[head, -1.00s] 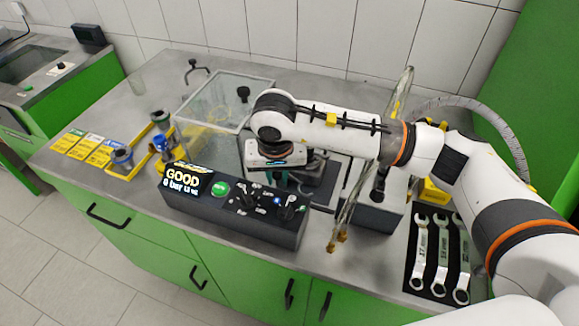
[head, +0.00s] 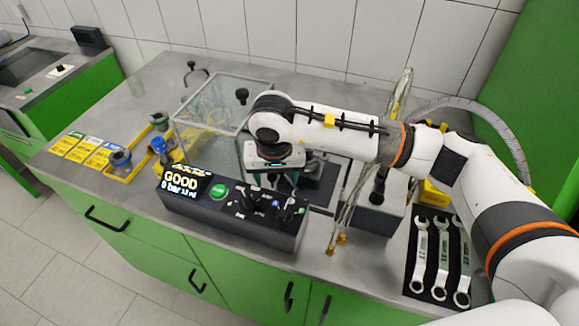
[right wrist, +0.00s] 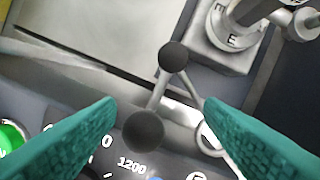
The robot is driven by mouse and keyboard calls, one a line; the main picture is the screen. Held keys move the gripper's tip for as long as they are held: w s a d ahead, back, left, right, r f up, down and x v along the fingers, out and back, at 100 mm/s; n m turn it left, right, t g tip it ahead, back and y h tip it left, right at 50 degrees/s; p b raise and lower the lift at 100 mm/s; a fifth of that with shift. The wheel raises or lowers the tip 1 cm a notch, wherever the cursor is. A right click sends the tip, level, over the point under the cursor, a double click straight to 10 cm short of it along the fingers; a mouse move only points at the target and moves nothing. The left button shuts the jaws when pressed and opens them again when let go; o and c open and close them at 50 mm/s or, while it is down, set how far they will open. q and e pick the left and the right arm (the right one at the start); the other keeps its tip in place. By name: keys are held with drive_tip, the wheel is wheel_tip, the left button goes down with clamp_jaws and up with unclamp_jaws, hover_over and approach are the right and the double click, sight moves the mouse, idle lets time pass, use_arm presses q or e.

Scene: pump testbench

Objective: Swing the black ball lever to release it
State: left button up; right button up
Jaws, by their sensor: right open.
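In the right wrist view, a grey metal lever carries two black balls, an upper ball (right wrist: 173,55) and a lower, larger-looking ball (right wrist: 143,130). Thin metal arms (right wrist: 190,88) run from the upper ball. My right gripper (right wrist: 161,103) is open, its teal fingers to the left and right of the lever. No finger visibly touches either ball. In the head view my right gripper (head: 284,184) points down behind the control box, and my wrist hides the lever there. My left gripper is not in view.
The dark control box (head: 235,218) with a lit "GOOD" display (head: 184,183) and green button (head: 219,192) stands in front. A clear-sided box (head: 222,100) is behind left. Transparent hoses (head: 347,205) hang right of the gripper. Wrenches (head: 443,255) lie at the right.

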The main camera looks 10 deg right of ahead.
drive_tip(key=shift+s+a, duration=0.15)
drive_tip(key=shift+a, duration=0.15)
drive_tip(key=shift+w+a+r+p, duration=0.1)
drive_tip(key=shift+r+p, duration=0.05)
drive_tip(key=shift+r, duration=0.45)
drive_tip(key=shift+w+a+r+p, duration=0.1)
drive_tip(key=shift+r+p, duration=0.05)
drive_tip(key=shift+r, duration=0.45)
drive_tip(key=shift+s+r, duration=0.25)
drive_tip(key=shift+r, duration=0.55)
drive_tip(key=shift+w+d+r+p, duration=0.1)
drive_tip(key=shift+r+p, duration=0.1)
drive_tip(key=shift+r, duration=0.2)
drive_tip(key=shift+w+d+r+p, duration=0.1)
drive_tip(key=shift+r+p, duration=0.05)
drive_tip(key=shift+r, duration=0.25)
drive_tip(key=shift+s+r, duration=0.1)
drive_tip(key=shift+r, duration=0.15)
